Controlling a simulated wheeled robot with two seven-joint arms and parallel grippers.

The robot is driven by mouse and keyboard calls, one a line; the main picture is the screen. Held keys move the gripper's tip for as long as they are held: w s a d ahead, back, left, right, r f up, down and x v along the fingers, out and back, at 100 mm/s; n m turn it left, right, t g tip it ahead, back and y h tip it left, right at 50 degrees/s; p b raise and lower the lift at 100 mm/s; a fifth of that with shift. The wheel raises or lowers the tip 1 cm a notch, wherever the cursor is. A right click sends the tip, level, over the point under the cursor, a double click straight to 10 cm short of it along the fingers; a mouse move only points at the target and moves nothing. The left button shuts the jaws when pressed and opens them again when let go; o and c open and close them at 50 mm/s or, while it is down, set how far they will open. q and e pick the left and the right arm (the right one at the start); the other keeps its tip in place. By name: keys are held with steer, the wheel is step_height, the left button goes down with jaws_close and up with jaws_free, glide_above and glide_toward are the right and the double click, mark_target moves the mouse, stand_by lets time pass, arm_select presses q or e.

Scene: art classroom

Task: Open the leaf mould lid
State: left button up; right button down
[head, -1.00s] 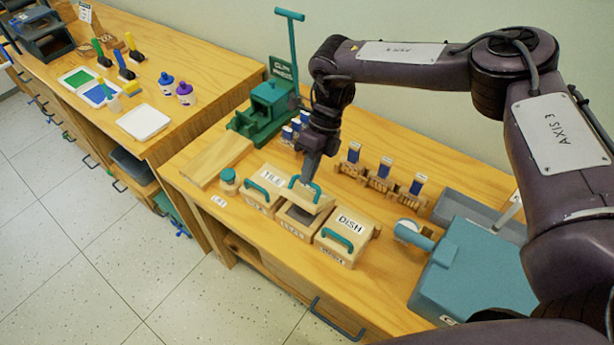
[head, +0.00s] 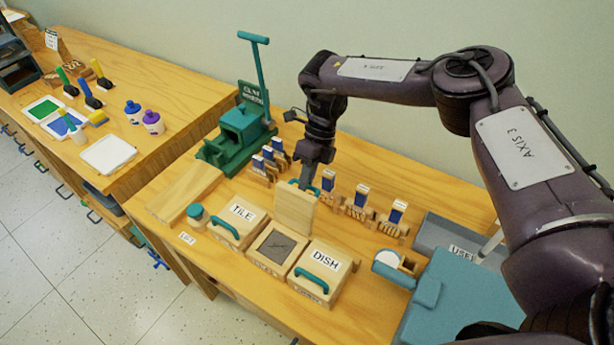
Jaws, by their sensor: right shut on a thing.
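The leaf mould box (head: 258,255) is the middle one of three wooden boxes, between those marked TILE and DISH. Its lid (head: 296,208) stands about upright at the box's back edge, with its plain inner face toward me. The box's opening shows a dark grey inside (head: 277,246) with a faint pattern. My right gripper (head: 308,178) points down behind the lid's top and is shut on the lid's teal handle (head: 298,184), which is mostly hidden by the lid and the fingers. My left gripper is not in view.
The TILE box (head: 241,213) and DISH box (head: 325,262) are closed on either side. Wooden stands with blue-and-white tools (head: 359,199) are behind, close to my gripper. A green press (head: 236,138) is at back left, a teal machine (head: 455,297) at right.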

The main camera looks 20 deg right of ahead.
steer(key=shift+s+f, duration=0.25)
steer(key=shift+f, duration=0.4)
steer(key=c, duration=1.8)
jaws_free()
steer(key=o, duration=0.3)
steer(key=shift+w, duration=0.35)
steer(key=b+v, duration=0.1)
steer(key=v, duration=0.7)
steer(key=shift+b, duration=0.4)
